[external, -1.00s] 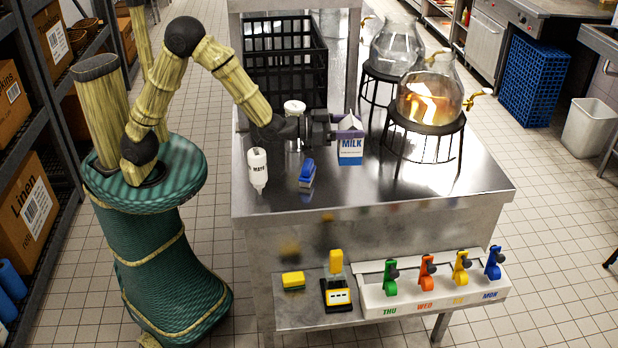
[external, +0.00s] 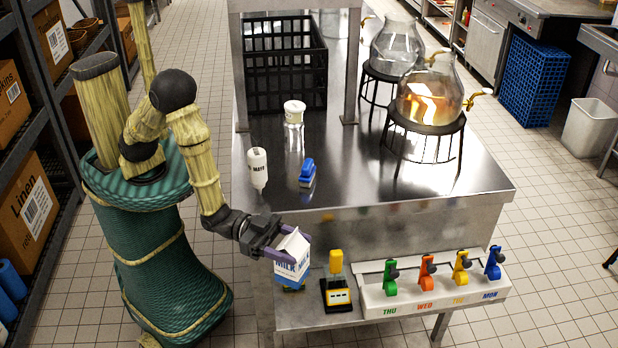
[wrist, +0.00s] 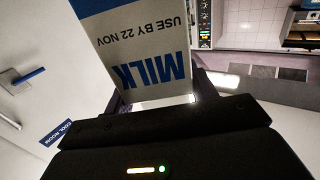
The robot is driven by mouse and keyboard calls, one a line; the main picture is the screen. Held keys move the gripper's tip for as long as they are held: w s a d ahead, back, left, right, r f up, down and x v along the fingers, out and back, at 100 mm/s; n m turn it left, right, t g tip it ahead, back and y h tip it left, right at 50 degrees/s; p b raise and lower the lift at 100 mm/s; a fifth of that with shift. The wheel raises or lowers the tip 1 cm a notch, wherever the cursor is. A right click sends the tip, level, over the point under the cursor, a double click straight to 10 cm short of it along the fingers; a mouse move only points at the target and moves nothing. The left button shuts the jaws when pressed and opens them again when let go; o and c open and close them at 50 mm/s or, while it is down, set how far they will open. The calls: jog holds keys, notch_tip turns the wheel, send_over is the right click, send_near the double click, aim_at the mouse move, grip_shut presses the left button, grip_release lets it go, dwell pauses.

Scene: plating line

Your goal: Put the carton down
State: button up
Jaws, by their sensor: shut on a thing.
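The milk carton (external: 292,256) is white and blue with "MILK" on its side. My gripper (external: 281,240) is shut on it and holds it tilted in front of the steel table's front side, over the left part of the lower shelf (external: 300,318). In the wrist view the carton (wrist: 135,45) fills the upper middle, its print reading "USE BY 22 NOV" upside down, with my gripper (wrist: 155,100) around it. The carton hides most of a yellow item on the shelf. I cannot tell whether the carton touches anything below.
A yellow and black device (external: 337,293) stands right of the carton, beside a white rack (external: 435,295) of coloured clips. On the table (external: 400,200) are a mayo bottle (external: 258,168), a blue tool (external: 307,172), a lidded jar (external: 294,125), a black crate (external: 285,65) and glass dispensers (external: 428,95).

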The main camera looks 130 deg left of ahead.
jog(key=s+f+n+y+b, duration=0.1)
jog(key=s+f, duration=0.2)
jog(key=f, duration=0.3)
jog(key=s+f+y, duration=0.1)
jog(key=s+f, duration=0.3)
jog(key=f, duration=0.3)
jog(key=s+a+r+n+g+y+p, duration=0.1)
jog(key=a+r+n+g+y+p, duration=0.15)
jog(key=a+r+p, duration=0.5)
jog(key=s+a+r+n+g+y+p, duration=0.1)
jog(key=a+r+n+y+p, duration=0.3)
jog(key=r, duration=0.6)
jog(key=s+a+r+m+g+y+p, duration=0.1)
jog(key=s+a+r+g+p, duration=0.1)
jog(key=a+r+p, duration=0.45)
jog(key=s+a+r+n+g+y+p, duration=0.35)
jog(key=s+a+r+p, duration=0.3)
jog(key=r, duration=0.25)
jog(key=s+a+f+n+g+p, duration=0.1)
jog(key=s+f+n+g, duration=0.2)
jog(key=s, duration=0.6)
jog(key=s+a+f+n+g+y, duration=0.1)
jog(key=s+a+f+n+g, duration=0.1)
jog(key=s+f+g, duration=0.3)
jog(key=s, duration=0.4)
jog(key=shift+s+n+g+y+p, duration=0.3)
jog(key=shift+s+n+p, duration=0.1)
jog(key=shift+f, duration=0.1)
